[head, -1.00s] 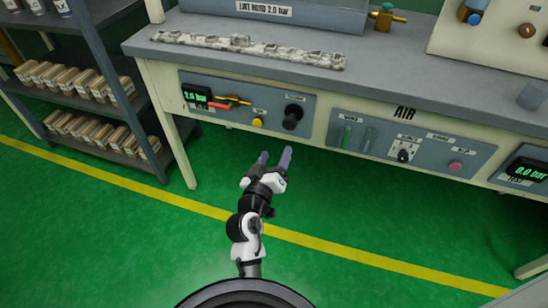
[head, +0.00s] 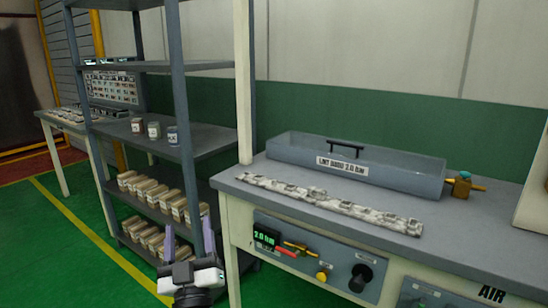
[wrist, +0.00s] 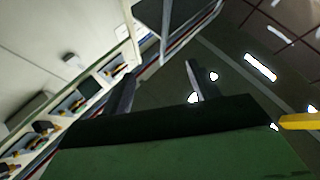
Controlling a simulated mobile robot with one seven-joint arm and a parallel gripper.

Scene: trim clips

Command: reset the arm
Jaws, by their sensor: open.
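My gripper (head: 189,241) shows at the bottom of the head view, its two purple-grey fingers pointing up and apart. It is open, with nothing between the fingers. It is in front of the shelf rack, left of the bench's front panel, and appears clear of both. In the wrist view the two dark fingers (wrist: 158,90) also stand apart and empty. The rest of my arm is mostly out of the head view.
The grey workbench (head: 462,222) on the right bears a trim strip (head: 330,204), a lidded grey box (head: 400,175) and a brass valve (head: 461,187). The shelf rack (head: 205,140) on the left holds jars and several tan boxes. Green floor (head: 80,260) is clear at the left.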

